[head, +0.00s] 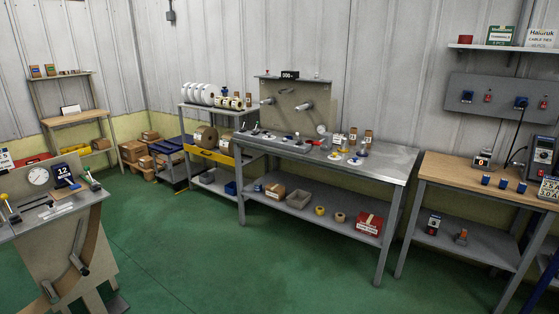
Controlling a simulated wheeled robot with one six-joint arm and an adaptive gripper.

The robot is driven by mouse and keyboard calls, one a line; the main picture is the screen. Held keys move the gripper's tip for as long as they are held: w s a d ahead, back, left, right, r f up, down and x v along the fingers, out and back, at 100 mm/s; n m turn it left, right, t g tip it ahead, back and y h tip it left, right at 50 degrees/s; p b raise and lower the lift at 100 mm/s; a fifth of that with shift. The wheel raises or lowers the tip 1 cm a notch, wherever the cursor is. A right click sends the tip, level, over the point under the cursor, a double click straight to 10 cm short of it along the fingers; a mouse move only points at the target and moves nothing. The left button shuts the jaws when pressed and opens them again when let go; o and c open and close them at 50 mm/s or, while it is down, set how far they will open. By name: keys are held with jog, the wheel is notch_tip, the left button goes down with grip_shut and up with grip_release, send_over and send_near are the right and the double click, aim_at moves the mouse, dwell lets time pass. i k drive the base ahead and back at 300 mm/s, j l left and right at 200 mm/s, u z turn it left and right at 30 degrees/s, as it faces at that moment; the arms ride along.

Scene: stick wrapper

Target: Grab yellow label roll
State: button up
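A small yellow roll (320,210) sits on the lower shelf of the steel workbench, left of a tan roll (340,217). Small yellow and white round pieces (354,160) lie on the bench top near its middle; I cannot tell whether they are label rolls. Cream and yellowish rolls (228,103) stand on the rack behind, to the right of several white rolls (198,94). My gripper is not in view, so its state and distance from these things are hidden.
The steel workbench (388,166) carries an upright panel machine (300,102). Its lower shelf (280,202) also holds a red box (369,222), a carton and a grey bin. A wooden-topped bench (450,168) stands right, a dial station (48,220) left. Green floor (190,250) is clear between.

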aim_at(319, 211)
jog(key=i+u, duration=0.4)
jog(key=i, duration=1.7)
jog(key=i+z, duration=0.2)
jog(key=i, duration=0.25)
jog(key=i+j+z, duration=0.2)
jog(key=i, duration=0.3)
jog(key=i+j+z, duration=0.2)
jog(key=i, duration=0.25)
jog(key=i+j+z, duration=0.2)
jog(key=i+j, duration=0.15)
jog(key=i+j+z, duration=0.65)
jog(key=i+j, duration=0.3)
jog(key=j, duration=0.05)
